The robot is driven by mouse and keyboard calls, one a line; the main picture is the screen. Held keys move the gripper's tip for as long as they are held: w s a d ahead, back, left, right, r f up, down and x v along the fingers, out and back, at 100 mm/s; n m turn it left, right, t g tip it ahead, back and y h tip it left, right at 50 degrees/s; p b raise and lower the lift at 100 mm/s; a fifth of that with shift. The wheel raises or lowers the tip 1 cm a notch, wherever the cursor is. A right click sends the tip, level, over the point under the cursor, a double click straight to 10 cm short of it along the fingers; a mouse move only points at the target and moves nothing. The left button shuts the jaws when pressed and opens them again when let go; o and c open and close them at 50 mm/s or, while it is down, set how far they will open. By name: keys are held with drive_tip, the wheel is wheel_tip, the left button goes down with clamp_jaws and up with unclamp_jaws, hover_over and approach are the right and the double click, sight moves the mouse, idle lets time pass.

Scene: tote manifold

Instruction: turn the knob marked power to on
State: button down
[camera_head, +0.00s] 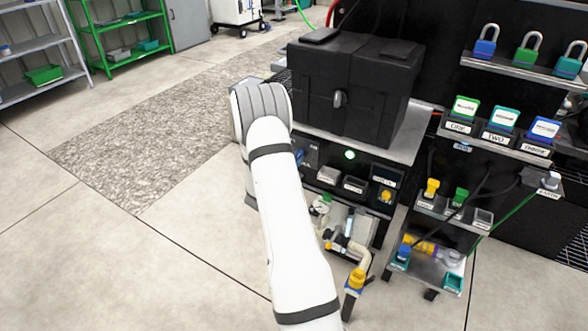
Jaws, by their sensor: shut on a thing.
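The dark control panel (360,168) is on the front of the bench, below the black box. A green light (350,154) glows on it. A yellow knob-like part (386,196) sits at its right under a small label I cannot read surely. A small blue part (299,157) shows at the panel's left, beside my white arm. I cannot make out a knob marked power; my arm covers the panel's left end. My gripper is hidden behind my arm, so its jaws and anything in them do not show.
A black box (345,85) with a front latch stands on the bench. Pipes with a yellow-topped fitting (356,279) are below the panel. At right, shelves hold padlocks (525,55), labelled blocks (500,118) and a lower rack (440,215). Floor at left is clear.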

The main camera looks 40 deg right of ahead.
drive_tip(key=m+b, duration=0.4)
drive_tip(key=shift+s+d+f+b, duration=0.1)
drive_tip(key=shift+s+d+b, duration=0.1)
drive_tip(key=shift+b, duration=0.2)
idle(0.4)
drive_tip(key=c, duration=1.4)
unclamp_jaws()
drive_tip(key=shift+a, duration=0.1)
drive_tip(key=shift+c, duration=0.2)
drive_tip(key=v, duration=0.7)
drive_tip(key=shift+s+a+p, duration=0.15)
drive_tip(key=shift+a+p, duration=0.2)
